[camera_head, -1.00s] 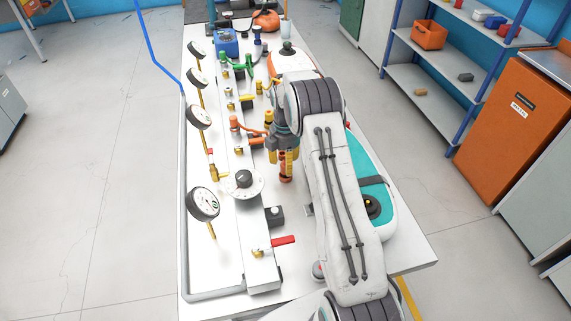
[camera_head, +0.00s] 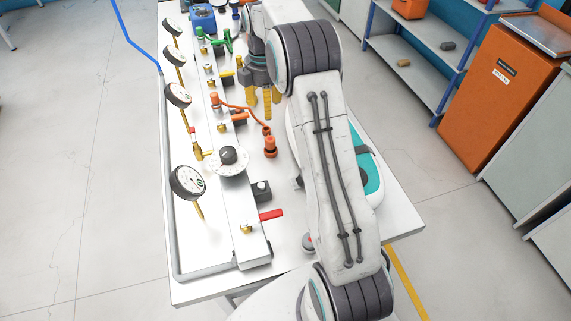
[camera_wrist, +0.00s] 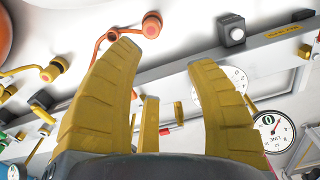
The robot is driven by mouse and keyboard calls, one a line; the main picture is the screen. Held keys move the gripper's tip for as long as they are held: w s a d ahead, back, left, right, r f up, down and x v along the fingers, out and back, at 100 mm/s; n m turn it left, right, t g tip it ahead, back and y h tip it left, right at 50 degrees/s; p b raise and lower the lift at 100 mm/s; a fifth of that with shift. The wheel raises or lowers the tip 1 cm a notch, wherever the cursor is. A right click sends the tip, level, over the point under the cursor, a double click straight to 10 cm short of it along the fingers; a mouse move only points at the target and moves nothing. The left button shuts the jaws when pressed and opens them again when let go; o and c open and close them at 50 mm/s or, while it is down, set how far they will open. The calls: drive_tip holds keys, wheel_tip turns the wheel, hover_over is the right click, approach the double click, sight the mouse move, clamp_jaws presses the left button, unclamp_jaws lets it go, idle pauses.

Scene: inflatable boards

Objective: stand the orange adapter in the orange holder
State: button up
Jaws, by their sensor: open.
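An orange adapter (camera_head: 270,146) stands upright on the white bench in the head view, right of the grey rail. An orange hose (camera_head: 243,108) runs from its top to an orange fitting (camera_head: 216,100) by the rail. I cannot tell whether the adapter's lower part sits in an orange holder; its base is unclear. An orange-and-black piece (camera_head: 239,118) on the rail may be the holder. My gripper (camera_head: 262,103) is open and empty, behind the adapter and apart from it. In the wrist view, its yellow fingers (camera_wrist: 165,75) are spread, with a round orange end (camera_wrist: 152,24) beyond them.
Gauges (camera_head: 187,182) line the bench's left side, and a black dial (camera_head: 228,156) sits on the rail. A red-handled valve (camera_head: 271,214) is nearer. A teal-and-white case (camera_head: 371,180) lies right, partly behind my arm. Green hosed fittings (camera_head: 226,40) stand farther back.

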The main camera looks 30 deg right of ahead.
drive_tip(key=s+a+r+m+t, duration=0.1)
drive_tip(key=s+a+r+m, duration=0.25)
drive_tip(key=s+r, duration=0.35)
drive_tip(key=s+a+r+m+t, duration=0.1)
drive_tip(key=s+a+r+m, duration=0.3)
drive_tip(key=s, duration=0.4)
drive_tip(key=s+a+f+m+t, duration=0.1)
drive_tip(key=s+m, duration=0.2)
drive_tip(key=s, duration=0.5)
drive_tip(key=s+a+f+m+t, duration=0.1)
drive_tip(key=s+m, duration=0.3)
drive_tip(key=s, duration=0.5)
drive_tip(key=shift+a, duration=0.4)
drive_tip(key=shift+f, duration=0.1)
